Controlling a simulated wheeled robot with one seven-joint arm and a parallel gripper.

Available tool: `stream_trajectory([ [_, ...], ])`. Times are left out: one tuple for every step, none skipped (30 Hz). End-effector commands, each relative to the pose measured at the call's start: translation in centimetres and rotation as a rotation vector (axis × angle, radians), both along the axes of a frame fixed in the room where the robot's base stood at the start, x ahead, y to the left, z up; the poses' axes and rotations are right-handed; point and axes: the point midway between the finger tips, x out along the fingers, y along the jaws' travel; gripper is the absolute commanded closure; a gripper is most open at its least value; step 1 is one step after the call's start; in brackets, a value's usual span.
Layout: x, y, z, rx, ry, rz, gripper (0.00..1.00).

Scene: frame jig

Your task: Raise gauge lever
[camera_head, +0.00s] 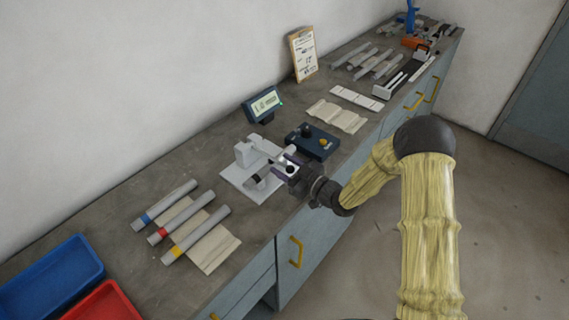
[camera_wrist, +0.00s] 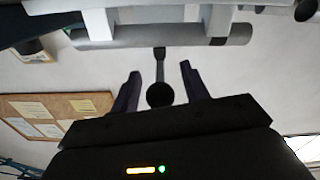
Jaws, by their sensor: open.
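The gauge (camera_head: 247,151) is a pale fixture on a white base plate on the bench. In the wrist view its lever, a thin dark stem with a round black knob (camera_wrist: 160,95), stands out from the fixture. My gripper (camera_head: 284,164) is at the front side of the gauge. In the wrist view my gripper (camera_wrist: 160,82) is open, with one dark finger on each side of the knob. Gaps show between knob and fingers, so it is not clamped. A grey tube (camera_wrist: 235,35) lies across the fixture. My gripper partly hides the lever in the head view.
Three grey tubes with coloured bands (camera_head: 187,219) lie on a cloth at left. Blue (camera_head: 50,279) and red (camera_head: 104,302) trays are at the near left.

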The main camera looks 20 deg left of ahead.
Motion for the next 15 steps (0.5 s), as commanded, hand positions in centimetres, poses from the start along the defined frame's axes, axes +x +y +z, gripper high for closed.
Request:
stream_trajectory([
  [0.03, 0.14, 0.01, 0.0, 0.001, 0.0, 0.55],
  [0.04, 0.17, -0.02, 0.0, 0.001, 0.0, 0.55],
  [0.05, 0.18, -0.04, -0.001, 0.001, 0.0, 0.55],
  [0.04, 0.17, -0.05, -0.001, 0.001, 0.0, 0.55],
  [0.04, 0.16, -0.05, -0.001, 0.001, 0.0, 0.55],
  [0.04, 0.15, -0.05, -0.001, 0.001, 0.0, 0.55],
  [0.04, 0.15, -0.05, -0.001, 0.001, 0.0, 0.55],
  [0.04, 0.14, -0.05, -0.001, 0.001, 0.0, 0.55],
  [0.04, 0.14, -0.05, -0.001, 0.001, 0.0, 0.62],
  [0.03, 0.14, -0.05, -0.001, 0.0, 0.0, 0.68],
  [0.04, 0.12, -0.04, -0.001, 0.0, 0.0, 0.74],
  [0.04, 0.12, -0.04, -0.001, 0.0, 0.0, 0.82],
  [0.04, 0.12, -0.04, -0.001, 0.0, 0.0, 0.88],
  [0.03, 0.12, -0.04, -0.001, 0.0, 0.0, 0.94],
  [0.03, 0.12, -0.04, -0.001, 0.0, 0.0, 1.0],
])
